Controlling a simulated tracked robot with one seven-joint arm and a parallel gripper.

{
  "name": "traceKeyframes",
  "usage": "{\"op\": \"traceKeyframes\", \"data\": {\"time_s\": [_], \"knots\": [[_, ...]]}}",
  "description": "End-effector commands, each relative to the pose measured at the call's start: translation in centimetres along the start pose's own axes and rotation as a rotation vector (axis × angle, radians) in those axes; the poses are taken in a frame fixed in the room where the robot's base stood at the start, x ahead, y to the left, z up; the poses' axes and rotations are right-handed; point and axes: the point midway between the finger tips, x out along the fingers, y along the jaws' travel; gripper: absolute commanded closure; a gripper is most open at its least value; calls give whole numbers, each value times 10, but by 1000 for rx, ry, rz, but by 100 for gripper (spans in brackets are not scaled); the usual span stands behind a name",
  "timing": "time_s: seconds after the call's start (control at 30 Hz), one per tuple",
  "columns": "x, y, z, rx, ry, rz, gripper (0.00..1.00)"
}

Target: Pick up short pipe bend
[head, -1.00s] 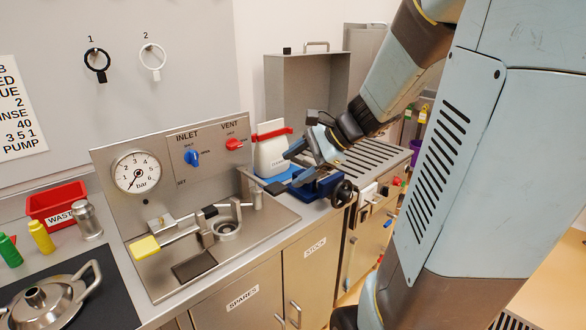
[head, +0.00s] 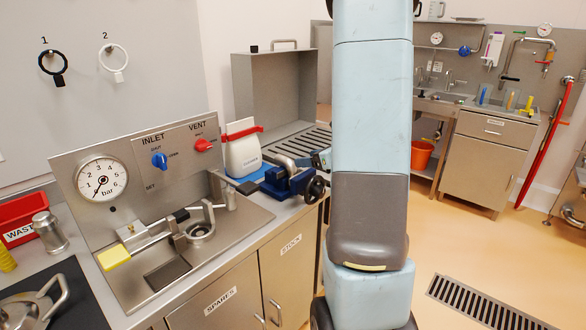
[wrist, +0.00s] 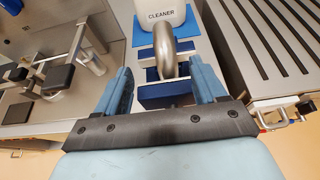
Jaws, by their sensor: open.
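The short pipe bend (wrist: 165,52) is a curved, shiny metal tube. It is held in a blue vise (wrist: 151,94) on the counter and stands up from the jaws. In the head view the bend (head: 286,166) shows above the vise (head: 283,184). My gripper (wrist: 163,80) is open and empty in the wrist view, with one blue finger to each side of the bend and vise. The bend appears between the fingers, apart from both. In the head view only a blue bit of my gripper shows right of the vise; my arm hides the rest.
A white cleaner container (wrist: 161,12) stands on a blue mat just beyond the bend. A slotted metal drainer (wrist: 255,45) lies to the right. The vise has a dark handwheel (head: 315,189).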

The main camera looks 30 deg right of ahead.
Motion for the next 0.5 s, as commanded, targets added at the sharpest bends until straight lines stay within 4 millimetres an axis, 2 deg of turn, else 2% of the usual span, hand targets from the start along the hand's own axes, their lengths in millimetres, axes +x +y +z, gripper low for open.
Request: {"op": "traceKeyframes", "data": {"time_s": [0.03,0.2,0.5], "knots": [[10,0,0,-1,1,3,30],[37,0,0,-1,1,3,30],[53,-1,1,-2,0,0,30]]}}
